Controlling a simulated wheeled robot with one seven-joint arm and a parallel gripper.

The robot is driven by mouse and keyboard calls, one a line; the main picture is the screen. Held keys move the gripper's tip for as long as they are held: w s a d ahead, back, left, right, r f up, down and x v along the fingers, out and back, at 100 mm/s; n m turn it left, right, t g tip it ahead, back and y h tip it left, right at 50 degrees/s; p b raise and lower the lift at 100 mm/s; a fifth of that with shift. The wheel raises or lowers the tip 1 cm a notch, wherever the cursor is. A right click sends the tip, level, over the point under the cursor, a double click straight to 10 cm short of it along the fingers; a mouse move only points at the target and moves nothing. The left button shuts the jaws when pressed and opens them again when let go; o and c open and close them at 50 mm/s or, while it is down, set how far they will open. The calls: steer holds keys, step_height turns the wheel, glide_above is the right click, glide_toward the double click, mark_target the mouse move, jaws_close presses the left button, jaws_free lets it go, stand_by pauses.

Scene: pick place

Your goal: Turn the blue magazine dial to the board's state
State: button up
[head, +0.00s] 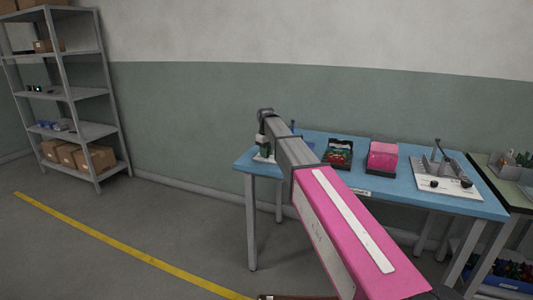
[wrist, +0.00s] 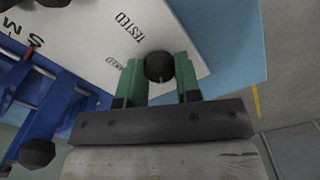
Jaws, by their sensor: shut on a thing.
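My gripper (wrist: 159,75) has green fingers, one on each side of a round black dial knob (wrist: 159,66), and is shut on it. The knob sits on a white board (wrist: 98,22) printed "TESTED", with a second label partly hidden by a finger. In the head view my gripper (head: 264,148) is at the left end of the blue table, and my arm hides most of the fixture there.
On the blue table (head: 345,178) stand a dark tray (head: 338,153) of small parts, a pink box (head: 383,156) and a grey fixture on a white board (head: 440,182). A green-topped table adjoins at right. A metal shelf (head: 72,92) stands far left. The floor between is clear.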

steer(key=n, duration=0.5)
stand_by(0.5)
steer(key=o, duration=0.9)
steer(key=shift+o, duration=0.2)
steer(key=shift+r, duration=0.1)
step_height(320, 180, up, 11)
steer(key=shift+s+f, duration=0.1)
steer(key=shift+f, duration=0.1)
